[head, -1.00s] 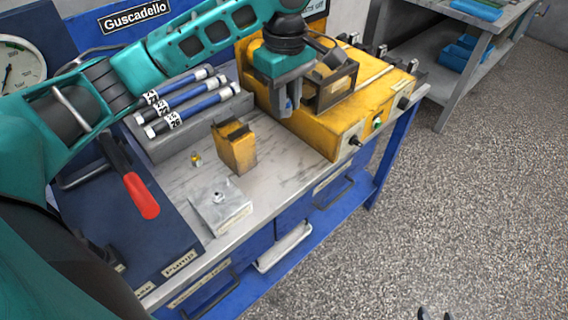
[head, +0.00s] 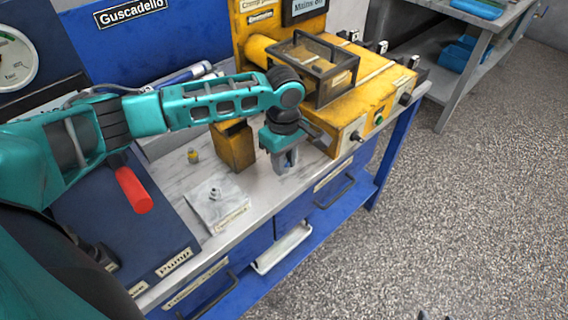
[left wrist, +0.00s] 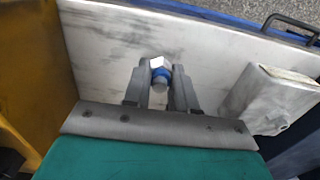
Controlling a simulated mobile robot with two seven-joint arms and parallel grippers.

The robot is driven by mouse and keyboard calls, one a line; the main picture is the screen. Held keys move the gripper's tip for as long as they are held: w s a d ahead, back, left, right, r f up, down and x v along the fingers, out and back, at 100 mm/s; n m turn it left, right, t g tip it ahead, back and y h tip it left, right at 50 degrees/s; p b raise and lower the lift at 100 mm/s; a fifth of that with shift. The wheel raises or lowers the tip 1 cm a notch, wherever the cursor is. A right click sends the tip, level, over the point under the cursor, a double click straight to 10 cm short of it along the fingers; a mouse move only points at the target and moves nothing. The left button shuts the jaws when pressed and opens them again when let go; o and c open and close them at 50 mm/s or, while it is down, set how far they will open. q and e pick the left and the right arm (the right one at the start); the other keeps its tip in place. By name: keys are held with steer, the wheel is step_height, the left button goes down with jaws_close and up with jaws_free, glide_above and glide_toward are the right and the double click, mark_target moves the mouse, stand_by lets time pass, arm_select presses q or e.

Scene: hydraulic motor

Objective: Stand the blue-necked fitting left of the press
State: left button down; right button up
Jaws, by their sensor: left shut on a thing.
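The blue-necked fitting (left wrist: 160,72) is between the fingers of my left gripper in the left wrist view, its bright hex end and blue neck showing. My left gripper (head: 285,166) is shut on it, pointing down low over the bench's front strip in the head view. There the fitting is mostly hidden by the fingers. I cannot tell whether it touches the bench top. The yellow press (head: 350,105), with a dark-framed cage on top, stands just behind and to the right of the gripper.
A yellow block (head: 236,150) stands just left of my left gripper. A grey plate (head: 217,201) with a small stud and a small brass piece (head: 193,156) lie farther left. The bench top's front edge is close to the gripper.

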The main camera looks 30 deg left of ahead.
arm_select(q)
steer(key=shift+f, duration=0.6)
steer(key=c, duration=0.9)
jaws_free()
steer(key=shift+f, duration=0.1)
step_height(320, 180, up, 12)
steer(key=shift+r+p, duration=0.2)
steer(key=shift+p, duration=0.75)
steer(key=shift+f, duration=0.1)
